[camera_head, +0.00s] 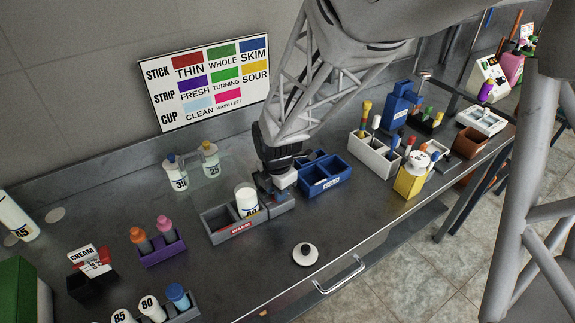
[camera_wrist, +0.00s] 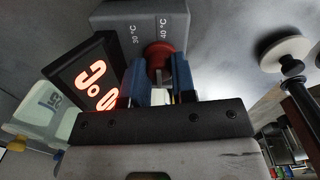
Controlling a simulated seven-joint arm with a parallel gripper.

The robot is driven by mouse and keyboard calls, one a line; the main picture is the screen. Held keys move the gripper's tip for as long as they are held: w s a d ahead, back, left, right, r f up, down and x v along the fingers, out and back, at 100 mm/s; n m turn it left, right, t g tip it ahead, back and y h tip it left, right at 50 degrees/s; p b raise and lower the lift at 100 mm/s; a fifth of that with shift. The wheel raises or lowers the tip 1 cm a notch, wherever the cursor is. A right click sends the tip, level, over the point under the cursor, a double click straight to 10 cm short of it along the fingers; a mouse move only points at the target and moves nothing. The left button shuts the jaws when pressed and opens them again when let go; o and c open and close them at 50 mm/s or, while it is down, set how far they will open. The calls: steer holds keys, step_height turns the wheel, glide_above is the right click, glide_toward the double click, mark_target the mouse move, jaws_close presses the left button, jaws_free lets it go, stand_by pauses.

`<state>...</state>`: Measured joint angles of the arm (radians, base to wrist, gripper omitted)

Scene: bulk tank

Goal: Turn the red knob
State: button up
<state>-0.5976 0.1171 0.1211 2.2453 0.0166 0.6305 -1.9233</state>
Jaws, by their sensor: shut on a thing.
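The red knob (camera_wrist: 158,52) shows in the wrist view, on the face of a grey box (camera_wrist: 115,18) marked 30 °C and 40 °C. My gripper (camera_wrist: 158,68) has its two blue fingers on either side of the knob, shut on it. A black display (camera_wrist: 85,82) with glowing red characters stands just left of the fingers. In the head view my gripper (camera_head: 275,188) is low over the bench, beside a grey tray (camera_head: 222,236) labelled WARM. The knob is hidden there by my gripper.
A white cup (camera_head: 246,198) stands in the WARM tray. A blue bin (camera_head: 327,184) is close on the right. Two bottles (camera_head: 209,158) stand behind. A black-and-white round piece (camera_head: 305,254) lies near the front edge. Bare bench lies around it.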

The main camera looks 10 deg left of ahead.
steer(key=shift+r+m, duration=0.1)
steer(key=shift+m, duration=0.3)
steer(key=m, duration=1.1)
steer(key=shift+w, duration=0.1)
steer(key=m, duration=0.6)
steer(key=shift+m+h, duration=0.3)
steer(key=shift+m, duration=0.1)
steer(key=m, duration=0.5)
steer(key=o, duration=0.7)
steer(key=shift+c, duration=0.2)
